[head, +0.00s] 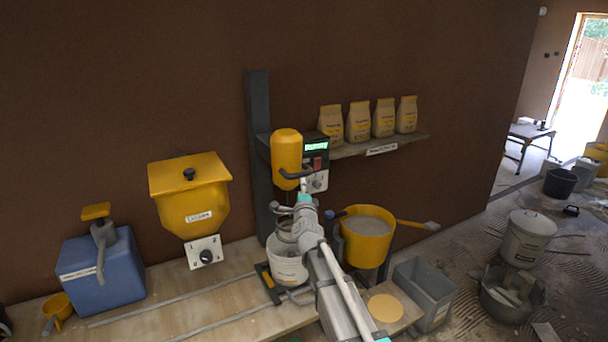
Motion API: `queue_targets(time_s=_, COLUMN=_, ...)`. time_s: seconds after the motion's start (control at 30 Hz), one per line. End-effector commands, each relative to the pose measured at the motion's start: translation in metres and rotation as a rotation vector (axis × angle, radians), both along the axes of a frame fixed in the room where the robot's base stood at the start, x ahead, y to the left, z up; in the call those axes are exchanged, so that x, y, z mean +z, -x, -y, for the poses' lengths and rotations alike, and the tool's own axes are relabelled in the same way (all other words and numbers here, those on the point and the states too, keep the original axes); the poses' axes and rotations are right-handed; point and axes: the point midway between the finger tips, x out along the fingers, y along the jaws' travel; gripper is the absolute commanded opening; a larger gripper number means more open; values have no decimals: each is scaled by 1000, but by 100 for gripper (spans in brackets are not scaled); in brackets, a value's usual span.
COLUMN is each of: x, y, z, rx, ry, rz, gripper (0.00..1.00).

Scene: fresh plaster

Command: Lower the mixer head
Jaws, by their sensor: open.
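The mixer head is a yellow motor housing (287,152) on a dark upright column (257,150) against the wall. It stands raised above a white bucket (288,270), with clear space between housing and bucket. A dark curved handle (293,175) shows at the housing's lower right. My arm reaches up from the bottom of the head view and partly covers the bucket. The shaft is mostly hidden.
A control box (315,165) with a green display sits beside the housing. A yellow hopper (190,195) and blue box (103,272) are left. The bench's left-middle is mostly clear.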

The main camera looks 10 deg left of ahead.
Motion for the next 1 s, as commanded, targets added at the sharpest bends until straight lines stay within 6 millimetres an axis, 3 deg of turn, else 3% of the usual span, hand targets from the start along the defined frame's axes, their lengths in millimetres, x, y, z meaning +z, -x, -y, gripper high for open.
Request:
queue_targets(time_s=0.1, x=5, y=-22, z=-5, rx=0, ry=1, rz=0, gripper=65)
queue_targets(time_s=0.4, x=12, y=-60, z=-12, rx=0, ry=1, rz=0, gripper=65)
queue_targets(time_s=0.6, x=14, y=-71, z=-14, rx=0, ry=1, rz=0, gripper=65)
queue_targets(time_s=0.97, x=14, y=-73, z=-15, rx=1, ry=1, rz=0, gripper=65)
queue_targets(time_s=1.0, x=14, y=-73, z=-15, rx=0, ry=1, rz=0, gripper=61)
